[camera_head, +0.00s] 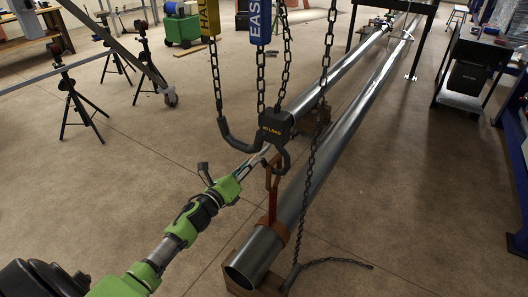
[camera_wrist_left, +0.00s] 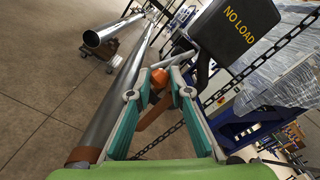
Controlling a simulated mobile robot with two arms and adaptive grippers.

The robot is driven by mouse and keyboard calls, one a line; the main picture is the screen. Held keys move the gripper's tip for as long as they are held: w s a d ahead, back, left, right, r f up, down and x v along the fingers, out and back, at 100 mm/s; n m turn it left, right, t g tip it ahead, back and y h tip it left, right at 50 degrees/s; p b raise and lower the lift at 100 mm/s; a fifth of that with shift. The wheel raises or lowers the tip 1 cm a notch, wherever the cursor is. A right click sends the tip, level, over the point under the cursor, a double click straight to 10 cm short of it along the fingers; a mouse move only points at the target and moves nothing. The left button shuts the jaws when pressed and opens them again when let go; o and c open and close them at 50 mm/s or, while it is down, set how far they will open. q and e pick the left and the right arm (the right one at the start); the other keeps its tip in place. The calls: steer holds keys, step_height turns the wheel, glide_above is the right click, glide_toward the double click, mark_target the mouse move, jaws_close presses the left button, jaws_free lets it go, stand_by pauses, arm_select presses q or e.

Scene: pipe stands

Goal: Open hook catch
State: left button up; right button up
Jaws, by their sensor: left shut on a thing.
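A dark hook block (camera_head: 274,125) marked NO LOAD hangs on chains in the head view. Its hook (camera_head: 283,165) curves below it, with an orange link (camera_head: 272,180) and strap hanging there. The block also shows in the left wrist view (camera_wrist_left: 236,32). My left gripper (camera_head: 260,159) reaches to the hook from the lower left. In the wrist view its teal fingers (camera_wrist_left: 160,80) close around the grey hook catch (camera_wrist_left: 174,61), which is partly hidden, with the orange link right behind. My right gripper is out of view.
A steel pipe (camera_head: 330,140) with a brown strap lies under the hook; a second pipe (camera_head: 345,68) lies beside it. Chains (camera_head: 322,110) hang close to the hook. Tripods (camera_head: 72,100) stand at left and a black cart (camera_head: 470,65) at right.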

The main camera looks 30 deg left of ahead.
arm_select(q)
steer(key=m, duration=0.1)
steer(key=a+r+m+b, duration=0.1)
steer(key=m, duration=0.1)
steer(key=r+m, duration=0.1)
steer(key=shift+w+a+m, duration=0.1)
steer(key=shift+a+m, duration=0.3)
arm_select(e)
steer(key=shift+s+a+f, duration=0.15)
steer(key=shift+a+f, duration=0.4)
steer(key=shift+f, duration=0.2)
arm_select(q)
steer(key=r+m, duration=0.1)
steer(key=m, duration=0.1)
steer(key=a+r+m, duration=0.1)
steer(key=m, duration=0.1)
steer(key=shift+r+m+b, duration=0.1)
steer(key=shift+m+b, duration=0.3)
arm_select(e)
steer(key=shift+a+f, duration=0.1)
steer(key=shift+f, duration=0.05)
arm_select(q)
steer(key=shift+r, duration=0.1)
